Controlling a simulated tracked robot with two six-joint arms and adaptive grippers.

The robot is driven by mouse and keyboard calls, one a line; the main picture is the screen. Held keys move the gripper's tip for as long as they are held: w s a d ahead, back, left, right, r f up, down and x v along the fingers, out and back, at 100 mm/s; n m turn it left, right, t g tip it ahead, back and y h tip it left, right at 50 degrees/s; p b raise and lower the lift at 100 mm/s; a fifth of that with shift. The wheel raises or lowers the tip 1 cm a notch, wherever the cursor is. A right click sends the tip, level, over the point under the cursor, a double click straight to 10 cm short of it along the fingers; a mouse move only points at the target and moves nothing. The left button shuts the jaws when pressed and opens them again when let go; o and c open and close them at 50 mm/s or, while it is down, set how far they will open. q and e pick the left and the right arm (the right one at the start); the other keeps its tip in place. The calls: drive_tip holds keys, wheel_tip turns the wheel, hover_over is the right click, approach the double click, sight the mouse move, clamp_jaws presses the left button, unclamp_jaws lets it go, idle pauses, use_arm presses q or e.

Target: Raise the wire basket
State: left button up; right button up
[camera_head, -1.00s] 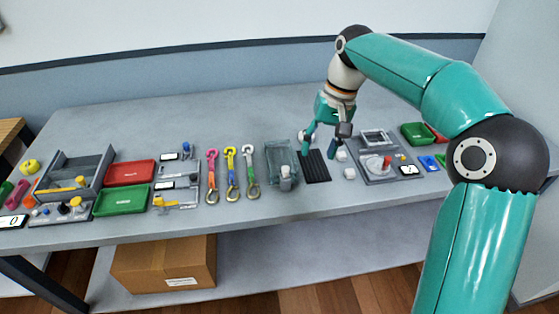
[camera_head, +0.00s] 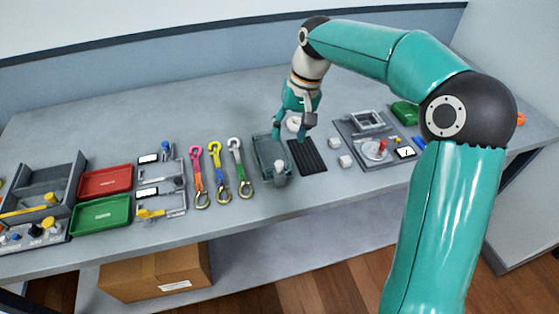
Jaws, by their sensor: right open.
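A grey-green, see-through basket (camera_head: 262,172) stands on the bench near the middle, with a small white item (camera_head: 279,167) at its front right. I take it to be the wire basket; its mesh is too small to make out. My right gripper (camera_head: 291,136) points down at the basket's back right corner, with its fingers apart. One finger overlaps the basket's rim in the picture, and I cannot tell whether it touches. Nothing shows held between the fingers. My left gripper is not in view.
A black ribbed mat (camera_head: 308,158) and white blocks (camera_head: 345,161) lie right of the basket. Coloured straps with hooks (camera_head: 218,172) lie to its left. Further left are a red tray (camera_head: 105,181) and a green tray (camera_head: 101,216). The bench behind is clear.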

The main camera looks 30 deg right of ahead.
sight(280, 164)
drive_tip(key=x, duration=1)
drive_tip(key=shift+f, duration=0.2)
clamp_jaws()
